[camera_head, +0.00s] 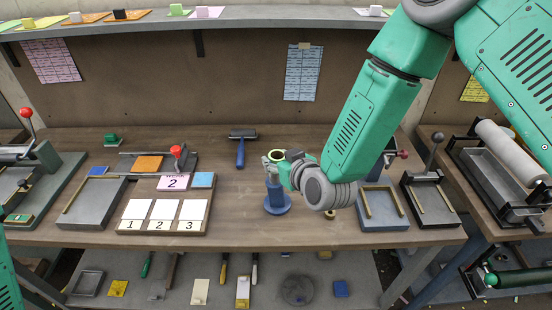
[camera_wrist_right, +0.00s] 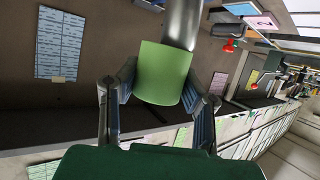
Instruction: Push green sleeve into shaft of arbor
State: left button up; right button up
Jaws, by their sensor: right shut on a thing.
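The green sleeve (camera_wrist_right: 163,75) is a short light-green tube between the fingers of my right gripper (camera_wrist_right: 160,86) in the wrist view. The gripper is shut on it. The arbor (camera_head: 277,203) is a blue stand with a round base, directly below the gripper. A grey metal shaft (camera_wrist_right: 182,22) shows at the sleeve's end in the wrist view. I cannot tell whether the sleeve is around it or only in line with it. My left gripper is out of view.
A roller with a blue handle (camera_head: 240,150) lies behind and left of the arbor. A numbered board (camera_head: 128,227) with white cards is left. A blue-grey tray (camera_head: 383,221) stands right, beside another tray (camera_head: 432,213). Bare wood surrounds the arbor's left side.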

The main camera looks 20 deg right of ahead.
jog(key=shift+s+d+f, duration=0.2)
jog(key=shift+f, duration=0.1)
jog(key=shift+w+a+r+p, duration=0.1)
jog(key=shift+a+r+p, duration=0.05)
jog(key=shift+r+p, duration=0.25)
jog(key=shift+w+a+r+p, duration=0.15)
jog(key=shift+r+p, duration=0.1)
jog(key=shift+r, duration=0.2)
jog(key=shift+d+r+p, duration=0.2)
jog(key=shift+r+p, duration=0.55)
jog(key=shift+r, duration=0.4)
jog(key=shift+a, duration=0.1)
